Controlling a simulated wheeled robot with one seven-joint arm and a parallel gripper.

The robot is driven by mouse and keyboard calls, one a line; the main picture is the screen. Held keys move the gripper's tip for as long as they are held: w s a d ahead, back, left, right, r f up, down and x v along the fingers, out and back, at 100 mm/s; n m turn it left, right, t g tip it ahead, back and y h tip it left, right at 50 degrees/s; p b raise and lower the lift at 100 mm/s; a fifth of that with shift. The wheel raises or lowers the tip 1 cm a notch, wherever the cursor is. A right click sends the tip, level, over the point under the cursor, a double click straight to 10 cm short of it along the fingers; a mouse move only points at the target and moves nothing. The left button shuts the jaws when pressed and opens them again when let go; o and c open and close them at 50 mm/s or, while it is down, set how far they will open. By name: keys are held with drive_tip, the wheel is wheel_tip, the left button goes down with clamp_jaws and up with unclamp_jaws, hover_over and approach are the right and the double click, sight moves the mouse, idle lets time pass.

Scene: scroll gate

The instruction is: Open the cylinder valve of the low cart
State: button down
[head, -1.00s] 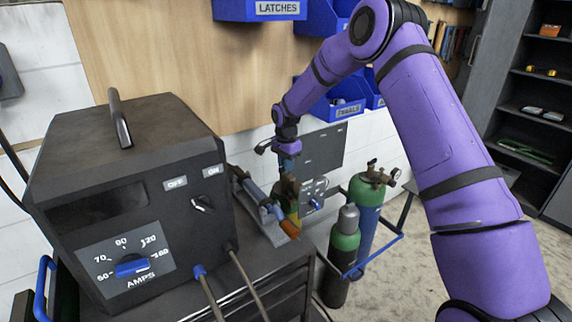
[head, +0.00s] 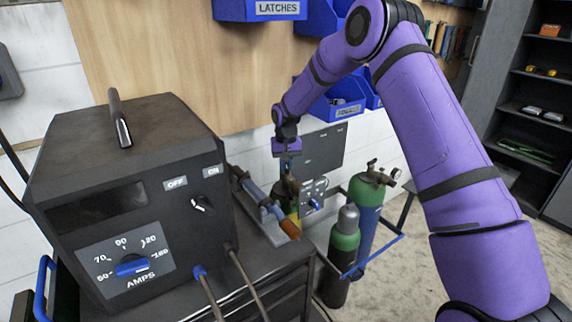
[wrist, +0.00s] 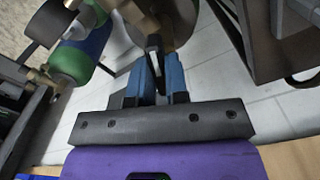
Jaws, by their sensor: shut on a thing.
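In the head view my gripper (head: 287,166) points down behind the black welding machine, at the brass valve (head: 289,186) of a cylinder with a yellow-green top (head: 293,208). Most of that cylinder and the cart under it are hidden by the bench. In the wrist view my blue fingers (wrist: 154,78) are shut on a thin grey-and-dark piece (wrist: 153,46), which looks like part of the valve. A blurred, brownish round shape lies beyond it. I cannot tell how far the valve is turned.
A green-and-blue cylinder (head: 367,210) and a dark green-topped cylinder (head: 343,250) stand to the right by a blue rail (head: 378,257). The welding machine (head: 130,205) fills the left. Blue bins (head: 340,105) hang above.

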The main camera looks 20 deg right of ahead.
drive_tip(key=n, duration=0.4)
drive_tip(key=shift+n, duration=0.3)
drive_tip(key=n, duration=0.4)
drive_tip(key=shift+n, duration=0.3)
drive_tip(key=n, duration=0.4)
drive_tip(key=shift+n, duration=2.5)
drive_tip(key=c, duration=1.1)
unclamp_jaws()
drive_tip(key=shift+r, duration=0.1)
